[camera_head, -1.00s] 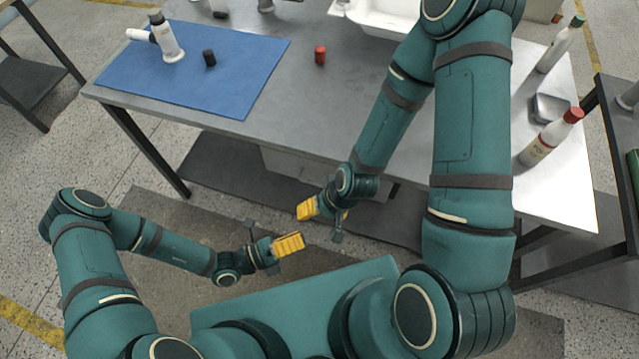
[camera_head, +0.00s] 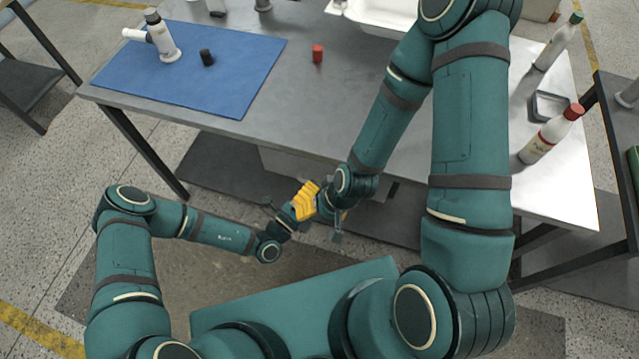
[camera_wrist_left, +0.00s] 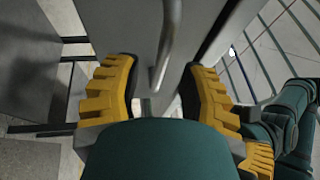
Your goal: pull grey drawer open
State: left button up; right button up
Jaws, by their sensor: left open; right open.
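The grey drawer (camera_head: 283,165) is under the table in the head view, mostly hidden by the tabletop and my arms. Its front (camera_wrist_left: 125,25) fills the upper middle of the left wrist view, with a grey bar handle (camera_wrist_left: 171,40) on it. My left gripper (camera_head: 306,196) is at the drawer front. In the left wrist view its yellow fingers (camera_wrist_left: 158,80) are open, one on each side of the handle's lower end; I cannot tell whether they touch it. My right gripper (camera_head: 338,217) is just right of the left one, partly hidden and open.
The table (camera_head: 350,100) carries a blue mat (camera_head: 225,90), a white bottle (camera_head: 163,40), a black cap (camera_head: 207,57), a red cap (camera_head: 317,53), and a red-capped bottle (camera_head: 548,138). My arms nearly meet below its front edge.

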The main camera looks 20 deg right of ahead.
pick_arm(q)
jog(key=shift+x, duration=1.3)
grip_shut()
jog(key=shift+a, duration=0.1)
jog(key=shift+a, duration=0.1)
